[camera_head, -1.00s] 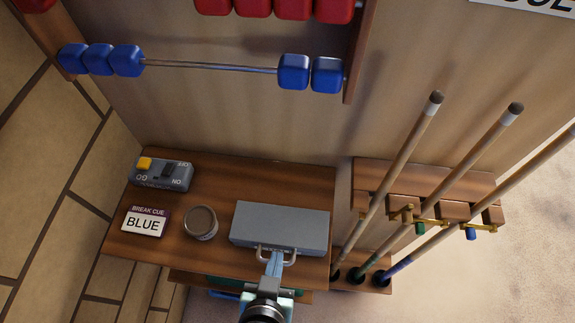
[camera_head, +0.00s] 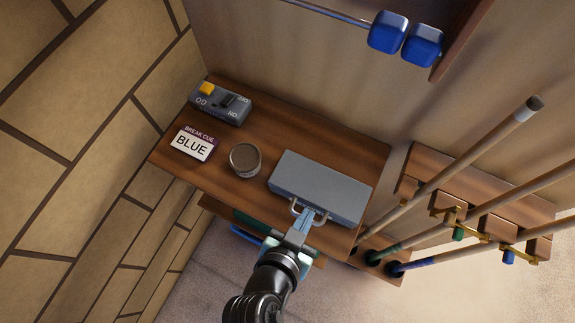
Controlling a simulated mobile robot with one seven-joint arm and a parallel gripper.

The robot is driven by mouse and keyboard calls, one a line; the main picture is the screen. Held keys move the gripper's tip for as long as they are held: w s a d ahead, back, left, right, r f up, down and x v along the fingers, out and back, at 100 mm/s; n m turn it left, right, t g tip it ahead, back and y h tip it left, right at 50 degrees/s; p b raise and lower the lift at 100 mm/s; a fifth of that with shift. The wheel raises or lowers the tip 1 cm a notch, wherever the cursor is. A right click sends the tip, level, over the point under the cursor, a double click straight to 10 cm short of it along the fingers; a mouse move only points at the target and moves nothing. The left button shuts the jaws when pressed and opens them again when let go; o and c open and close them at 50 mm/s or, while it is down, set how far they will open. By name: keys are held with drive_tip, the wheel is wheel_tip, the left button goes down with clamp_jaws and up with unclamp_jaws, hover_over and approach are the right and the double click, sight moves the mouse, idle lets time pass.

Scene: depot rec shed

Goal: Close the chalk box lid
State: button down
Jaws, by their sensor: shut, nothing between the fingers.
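The chalk box is a grey rectangular metal box (camera_head: 322,184) on the wooden shelf, right of the round tin. Its flat grey top faces up and covers it, with no opening or inside visible from here. A pale metal handle (camera_head: 294,207) loops out from its front edge. My gripper (camera_head: 312,214) is shut and empty, with its blue-grey fingertips at the front edge beside the handle. The fingers cover part of the handle and front face. I cannot tell whether they touch the box.
The wooden shelf (camera_head: 225,142) also holds a round tin (camera_head: 245,158), a "BREAK CUE BLUE" card (camera_head: 192,144) and a switch box (camera_head: 220,103). Several cues stand in a rack (camera_head: 480,200) close on the right. A brick wall (camera_head: 80,120) bounds the left.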

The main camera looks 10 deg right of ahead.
drive_tip(key=p+v, duration=0.1)
drive_tip(key=v, duration=1.1)
drive_tip(key=shift+s+r, duration=0.2)
drive_tip(key=shift+s, duration=0.05)
drive_tip(key=shift+w+f, duration=0.1)
drive_tip(key=x, duration=0.3)
drive_tip(key=f+x, duration=0.1)
drive_tip(key=x, duration=0.3)
drive_tip(key=s+b+x, duration=0.1)
drive_tip(key=x, duration=0.2)
drive_tip(key=shift+w+a+f, duration=0.25)
drive_tip(key=shift+f, duration=0.15)
drive_tip(key=shift+w, duration=0.1)
